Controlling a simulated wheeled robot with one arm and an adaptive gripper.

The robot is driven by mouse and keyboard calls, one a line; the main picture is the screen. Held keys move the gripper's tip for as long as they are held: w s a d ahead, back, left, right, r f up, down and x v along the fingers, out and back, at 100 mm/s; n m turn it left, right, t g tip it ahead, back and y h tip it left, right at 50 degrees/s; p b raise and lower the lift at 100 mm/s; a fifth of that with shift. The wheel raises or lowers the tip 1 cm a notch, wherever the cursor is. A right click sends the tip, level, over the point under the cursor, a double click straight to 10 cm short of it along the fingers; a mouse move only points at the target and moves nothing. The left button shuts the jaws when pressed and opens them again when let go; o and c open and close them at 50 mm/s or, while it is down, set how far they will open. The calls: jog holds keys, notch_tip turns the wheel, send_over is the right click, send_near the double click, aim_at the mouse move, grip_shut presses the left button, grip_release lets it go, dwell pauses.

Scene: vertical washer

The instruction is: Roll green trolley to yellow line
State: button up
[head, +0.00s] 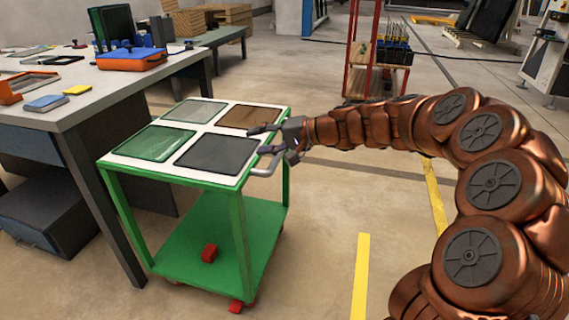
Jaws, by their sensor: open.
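The green trolley (194,225) stands left of centre in the head view, close beside the workbench. Its white top (231,129) carries several flat panels, green, grey, brown and dark. A pale handle (266,164) sticks out at its right end. My gripper (264,141) is open at that right end, with its fingers around or just above the handle; I cannot tell whether they touch it. A yellow line (361,280) lies on the floor right of the trolley, and another yellow strip (435,198) runs farther back, partly hidden by my arm.
The grey workbench (50,103) on the left holds an orange-and-blue box (133,59) and small parts. A dark drawer unit (45,215) sits below it. A red rack (377,50) stands behind my arm. The floor between trolley and yellow line is clear.

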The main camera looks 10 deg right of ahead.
jog(key=w+d+f+m+t+h+b, duration=0.1)
jog(key=w+d+f+m+t+b, duration=0.2)
jog(key=w+d+f+b, duration=0.25)
jog(key=w+d+f+m+t+h+b, duration=0.1)
jog(key=w+d+f+m+t+b, duration=0.1)
jog(key=w+d+f, duration=0.55)
jog(key=shift+w+a+r+b, duration=0.2)
jog(key=shift+w+a+b, duration=0.25)
jog(key=shift+w+a, duration=0.4)
jog(key=shift+w+a+r+b, duration=0.2)
jog(key=shift+w+a+b, duration=0.2)
jog(key=shift+w+a, duration=0.4)
grip_shut()
